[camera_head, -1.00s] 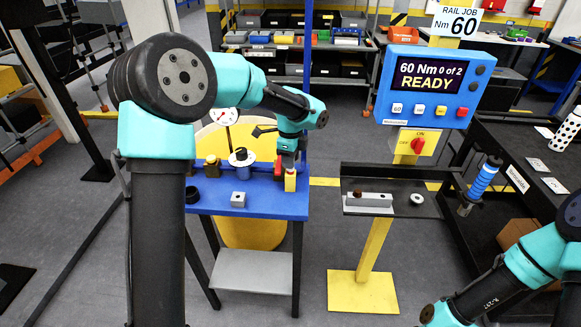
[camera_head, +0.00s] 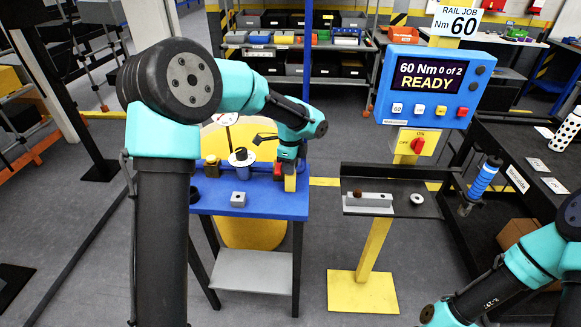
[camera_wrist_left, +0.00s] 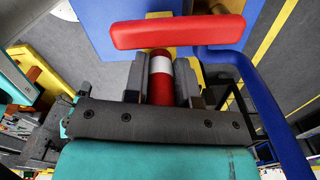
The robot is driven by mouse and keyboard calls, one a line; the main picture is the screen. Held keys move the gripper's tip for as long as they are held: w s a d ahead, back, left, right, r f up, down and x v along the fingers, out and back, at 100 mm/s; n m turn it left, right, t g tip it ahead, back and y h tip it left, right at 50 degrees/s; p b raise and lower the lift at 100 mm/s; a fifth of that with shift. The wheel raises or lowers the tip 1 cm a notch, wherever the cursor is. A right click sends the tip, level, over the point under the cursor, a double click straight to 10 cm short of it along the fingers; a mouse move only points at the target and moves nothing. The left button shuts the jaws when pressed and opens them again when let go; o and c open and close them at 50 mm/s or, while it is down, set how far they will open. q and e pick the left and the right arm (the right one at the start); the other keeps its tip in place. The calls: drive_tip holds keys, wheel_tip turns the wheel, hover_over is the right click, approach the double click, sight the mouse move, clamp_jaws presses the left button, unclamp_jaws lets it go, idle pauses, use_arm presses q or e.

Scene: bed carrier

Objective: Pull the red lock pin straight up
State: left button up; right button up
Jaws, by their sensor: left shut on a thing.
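The red lock pin (camera_wrist_left: 160,90) shows in the left wrist view as an upright red cylinder with a white band, between my left gripper's fingers (camera_wrist_left: 161,82). The gripper is shut on it. Its lower end is hidden by the gripper body. In the head view my left gripper (camera_head: 289,168) is at the yellow block (camera_head: 290,184) on the blue table's right side, and the pin is hidden there. A red bar (camera_wrist_left: 178,32) on a blue bent arm crosses just beyond the pin in the wrist view.
The blue table (camera_head: 262,203) also carries a small grey block (camera_head: 238,199), a white-and-blue round part (camera_head: 241,157) and a brass-coloured part (camera_head: 212,167). A dark shelf (camera_head: 400,207) stands to the right across a gap. The display (camera_head: 427,85) reads "60 Nm 0 of 2 READY".

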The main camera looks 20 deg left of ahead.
use_arm(q)
clamp_jaws()
drive_tip(key=shift+r, duration=1.75)
idle(0.8)
drive_tip(key=shift+r, duration=0.75)
